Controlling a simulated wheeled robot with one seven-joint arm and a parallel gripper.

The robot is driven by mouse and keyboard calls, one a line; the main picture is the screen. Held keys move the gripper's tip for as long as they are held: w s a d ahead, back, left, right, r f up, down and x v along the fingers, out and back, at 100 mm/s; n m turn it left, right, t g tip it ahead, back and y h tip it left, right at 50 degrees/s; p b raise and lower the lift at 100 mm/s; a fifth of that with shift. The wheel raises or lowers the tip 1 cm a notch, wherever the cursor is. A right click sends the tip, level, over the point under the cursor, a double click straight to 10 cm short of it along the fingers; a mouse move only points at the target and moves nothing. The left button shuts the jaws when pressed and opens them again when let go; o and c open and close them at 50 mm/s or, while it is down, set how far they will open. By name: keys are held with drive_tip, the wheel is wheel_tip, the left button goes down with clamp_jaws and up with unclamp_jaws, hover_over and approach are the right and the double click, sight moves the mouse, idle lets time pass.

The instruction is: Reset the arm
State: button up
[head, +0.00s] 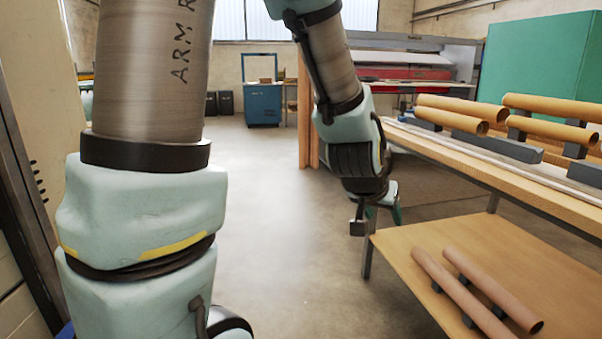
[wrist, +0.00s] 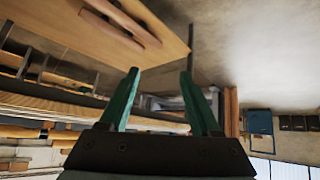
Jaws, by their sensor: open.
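My arm (head: 335,60) hangs down in the middle of the head view, with its wrist left of the wooden workbench. My gripper (head: 388,212) is at its lower end, small and partly hidden behind the wrist. In the wrist view my gripper (wrist: 160,90) shows two green fingers apart, with nothing between them. The wrist view is upside down, with the floor at the top right and the bench at the left.
The workbench (head: 540,190) at right carries cardboard tubes (head: 450,116) on grey supports. Its lower shelf (head: 410,265) holds two more tubes (head: 478,290). A red and grey machine (head: 410,70) and a blue cabinet (head: 263,104) stand behind. The floor (head: 285,230) left of the bench is clear.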

drive_tip(key=s+a+f+n+g+y, duration=0.2)
drive_tip(key=a+n, duration=0.1)
drive_tip(key=a, duration=1)
drive_tip(key=s+a+f+n+g+y, duration=0.1)
drive_tip(key=a+f+n+g+y, duration=0.2)
drive_tip(key=a, duration=0.9)
wheel_tip(320, 180, up, 13)
drive_tip(key=s+p, duration=0.1)
drive_tip(key=p, duration=1.2)
drive_tip(key=shift+a+r, duration=0.2)
drive_tip(key=shift+a, duration=0.25)
